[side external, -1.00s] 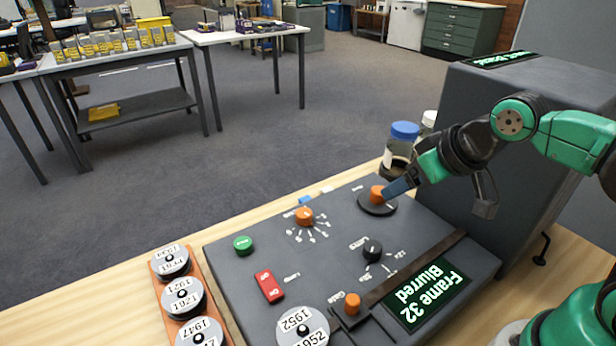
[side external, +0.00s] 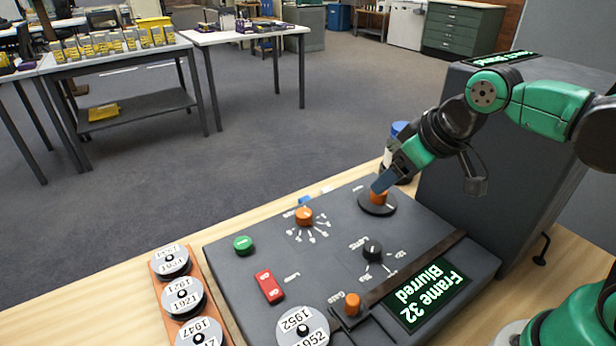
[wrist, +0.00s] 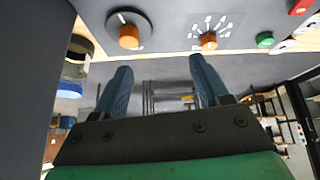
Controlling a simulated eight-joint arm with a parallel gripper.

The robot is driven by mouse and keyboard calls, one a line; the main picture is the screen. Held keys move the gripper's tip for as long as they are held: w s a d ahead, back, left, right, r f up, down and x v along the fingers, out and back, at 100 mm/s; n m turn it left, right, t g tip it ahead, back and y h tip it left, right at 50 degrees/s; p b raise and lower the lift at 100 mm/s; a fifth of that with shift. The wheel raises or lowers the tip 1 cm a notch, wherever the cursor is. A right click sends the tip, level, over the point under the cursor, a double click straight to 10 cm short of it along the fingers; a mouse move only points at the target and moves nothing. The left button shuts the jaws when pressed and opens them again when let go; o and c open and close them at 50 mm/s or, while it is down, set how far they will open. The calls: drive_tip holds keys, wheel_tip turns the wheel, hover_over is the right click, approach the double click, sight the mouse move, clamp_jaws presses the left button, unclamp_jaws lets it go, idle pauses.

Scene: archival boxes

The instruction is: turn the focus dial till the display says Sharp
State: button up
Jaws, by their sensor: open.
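The display (side external: 428,293) on the dark panel (side external: 330,265) reads "Frame 32 Blurred". An orange knob on a black disc (side external: 378,209) is at the panel's far right; its label is too small to read, so I cannot tell for sure that it is the focus dial. My gripper (side external: 380,186) is at this knob, its blue fingers partly covering the knob's top from the side. In the wrist view my gripper (wrist: 158,75) is open with nothing between its fingers, and the orange knob (wrist: 129,36) shows beyond the left fingertip. Contact cannot be made out.
Another orange knob (side external: 305,216) with tick marks, a black knob (side external: 372,250), a green button (side external: 243,245) and a red switch (side external: 269,286) share the panel. A blue-lidded jar (side external: 399,129) stands behind my gripper. Labelled reels (side external: 183,296) lie at left.

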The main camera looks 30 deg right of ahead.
drive_tip(key=w+a+n+g, duration=0.3)
drive_tip(key=w+a+n, duration=0.1)
drive_tip(key=w, duration=0.1)
drive_tip(key=n+g, duration=0.3)
drive_tip(key=n, duration=0.1)
hover_over(304, 213)
drive_tip(key=f, duration=0.3)
drive_tip(key=shift+s+d, duration=0.15)
drive_tip(key=shift+d, duration=0.2)
drive_tip(key=shift+w+a+f+n, duration=0.2)
drive_tip(key=shift+a+f+n, duration=0.15)
drive_tip(key=shift+f+n, duration=0.2)
drive_tip(key=shift+f, duration=2.7)
clamp_jaws()
